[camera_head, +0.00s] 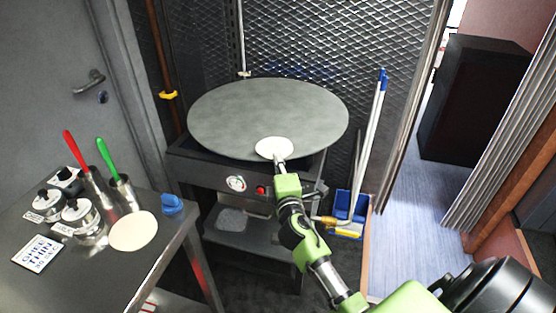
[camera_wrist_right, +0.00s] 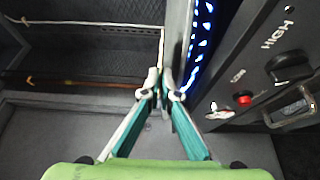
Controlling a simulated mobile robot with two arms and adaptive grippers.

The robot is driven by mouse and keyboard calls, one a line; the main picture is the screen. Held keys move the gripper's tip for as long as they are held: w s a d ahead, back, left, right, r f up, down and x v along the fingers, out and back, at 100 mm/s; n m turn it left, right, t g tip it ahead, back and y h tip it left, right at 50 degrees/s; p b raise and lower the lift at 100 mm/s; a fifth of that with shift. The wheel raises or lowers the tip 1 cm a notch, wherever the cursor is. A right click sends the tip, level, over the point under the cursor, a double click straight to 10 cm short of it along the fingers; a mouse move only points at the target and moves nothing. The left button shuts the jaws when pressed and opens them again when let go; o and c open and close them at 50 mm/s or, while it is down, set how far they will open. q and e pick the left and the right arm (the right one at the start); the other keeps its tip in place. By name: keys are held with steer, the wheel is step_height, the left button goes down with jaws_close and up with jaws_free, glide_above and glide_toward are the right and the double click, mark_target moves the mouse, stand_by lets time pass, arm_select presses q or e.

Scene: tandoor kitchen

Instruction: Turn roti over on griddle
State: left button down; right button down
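The roti (camera_head: 274,147), a small pale disc, shows at the near edge of the round grey griddle (camera_head: 240,115). My right gripper (camera_head: 280,163) reaches its near edge from the front. In the right wrist view the gripper (camera_wrist_right: 161,82) has its fingertips close together on a thin edge-on strip, which looks like the roti (camera_wrist_right: 162,50). The griddle rim runs close beside that strip, with blue flames (camera_wrist_right: 201,30) beyond. I cannot tell whether the roti touches the griddle. My left gripper is not in view.
A metal table (camera_head: 95,275) at left holds a larger pale disc (camera_head: 134,231), pots and red- and green-handled tools in cups. The stove front has knobs and a red button (camera_wrist_right: 243,99).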

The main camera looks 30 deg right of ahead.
steer(key=s+a+r+p, duration=0.1)
steer(key=s+a+r, duration=0.1)
steer(key=s, duration=0.4)
steer(key=s+a+r+p, duration=0.2)
steer(key=s+a+r, duration=0.1)
steer(key=s, duration=0.3)
steer(key=shift+s+a, duration=0.2)
steer(key=shift+a, duration=0.05)
steer(key=s+a+r+n+y, duration=0.2)
steer(key=a+y, duration=0.1)
steer(key=a, duration=0.4)
steer(key=s+a+r+n+t+y, duration=0.1)
steer(key=s+a+r+n+y, duration=0.1)
steer(key=a, duration=0.5)
steer(key=shift+s+r+n+t+y, duration=0.35)
steer(key=shift+s+r+y, duration=0.35)
steer(key=shift+y, duration=0.5)
